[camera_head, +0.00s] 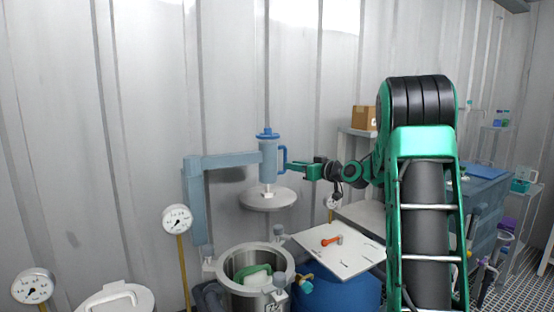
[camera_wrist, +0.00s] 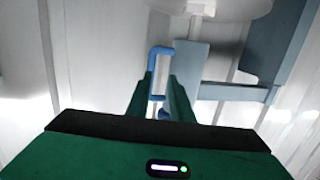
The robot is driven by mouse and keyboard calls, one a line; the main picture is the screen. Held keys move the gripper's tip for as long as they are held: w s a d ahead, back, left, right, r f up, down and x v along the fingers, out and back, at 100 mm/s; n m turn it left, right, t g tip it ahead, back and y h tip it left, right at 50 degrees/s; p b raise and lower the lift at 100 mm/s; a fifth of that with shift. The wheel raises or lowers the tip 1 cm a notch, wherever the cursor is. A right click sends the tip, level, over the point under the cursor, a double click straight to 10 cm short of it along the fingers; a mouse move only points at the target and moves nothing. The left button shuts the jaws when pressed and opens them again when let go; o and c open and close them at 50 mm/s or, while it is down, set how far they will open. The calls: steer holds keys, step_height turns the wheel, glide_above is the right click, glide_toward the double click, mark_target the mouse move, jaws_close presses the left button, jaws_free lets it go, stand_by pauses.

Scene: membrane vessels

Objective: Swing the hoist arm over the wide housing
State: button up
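The hoist arm (camera_head: 225,161) is a blue-grey beam on a post at the left, ending in a blue cylinder (camera_head: 268,157) with a side handle (camera_head: 284,158). A round pale lid (camera_head: 268,199) hangs level below it. An open metal vessel with clamps on its rim (camera_head: 232,272), perhaps the wide housing, stands below; the lid hangs above its right part, clear of it. My gripper (camera_head: 289,167) is at the handle. In the wrist view my fingers (camera_wrist: 160,82) are apart, with the blue handle (camera_wrist: 152,70) between their tips; a gap shows beside the right finger.
A second vessel with a lid (camera_head: 118,299) stands at the lower left, between two dial gauges (camera_head: 177,219) on stands. A white board (camera_head: 352,256) with an orange-handled tool (camera_head: 331,240) lies over a blue drum (camera_head: 340,293) right of the open vessel. The corrugated wall is close behind.

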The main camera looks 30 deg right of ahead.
steer(key=w+r+t, duration=0.1)
steer(key=w, duration=1)
steer(key=shift+w+a+r, duration=0.25)
steer(key=shift+w+a, duration=0.1)
jaws_close()
